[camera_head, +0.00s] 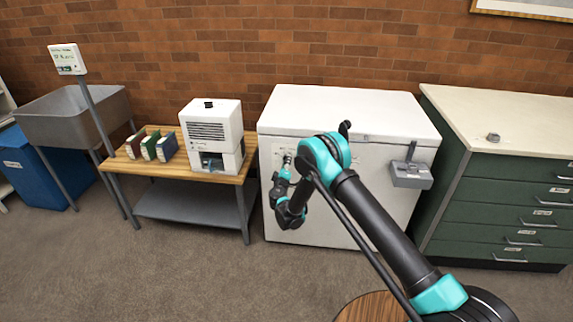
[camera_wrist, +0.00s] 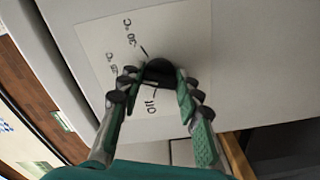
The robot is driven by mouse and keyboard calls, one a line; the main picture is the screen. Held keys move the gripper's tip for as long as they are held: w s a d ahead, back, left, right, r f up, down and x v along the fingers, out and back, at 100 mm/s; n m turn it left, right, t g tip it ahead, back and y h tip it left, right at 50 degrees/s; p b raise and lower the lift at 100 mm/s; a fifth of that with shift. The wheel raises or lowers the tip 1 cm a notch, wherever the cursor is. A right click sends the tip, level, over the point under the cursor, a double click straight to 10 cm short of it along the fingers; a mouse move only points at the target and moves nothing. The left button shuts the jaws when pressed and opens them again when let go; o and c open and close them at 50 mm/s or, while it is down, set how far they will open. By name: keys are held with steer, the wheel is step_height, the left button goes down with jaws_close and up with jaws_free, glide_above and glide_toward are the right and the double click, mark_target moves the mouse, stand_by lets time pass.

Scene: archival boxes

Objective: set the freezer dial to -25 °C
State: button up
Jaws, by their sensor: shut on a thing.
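The white chest freezer (camera_head: 345,103) stands against the brick wall, lid closed. Its dial (camera_wrist: 160,70) is a dark round knob on a pale label plate (camera_wrist: 97,45) on the freezer's front. The plate reads "30 °C", "Off" and a partly hidden mark ending in "°C" at the left. Tick lines show near "30 °C" and "Off"; I cannot make out where the dial points. My gripper (camera_wrist: 157,77) is shut on the dial, one finger on each side. In the head view my gripper (camera_head: 283,167) is small at the freezer's front left, and the dial is hidden.
A wooden-topped table (camera_head: 180,172) with a white machine (camera_head: 212,128) and several binders stands close left of the freezer. A green drawer cabinet (camera_head: 500,185) stands to its right. A grey latch box (camera_head: 410,175) hangs on the freezer front. The carpet in front is open.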

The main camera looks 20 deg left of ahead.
steer(key=o, duration=1.2)
steer(key=shift+c, duration=0.2)
steer(key=shift+s, duration=0.15)
steer(key=v, duration=0.7)
steer(key=shift+s, duration=0.15)
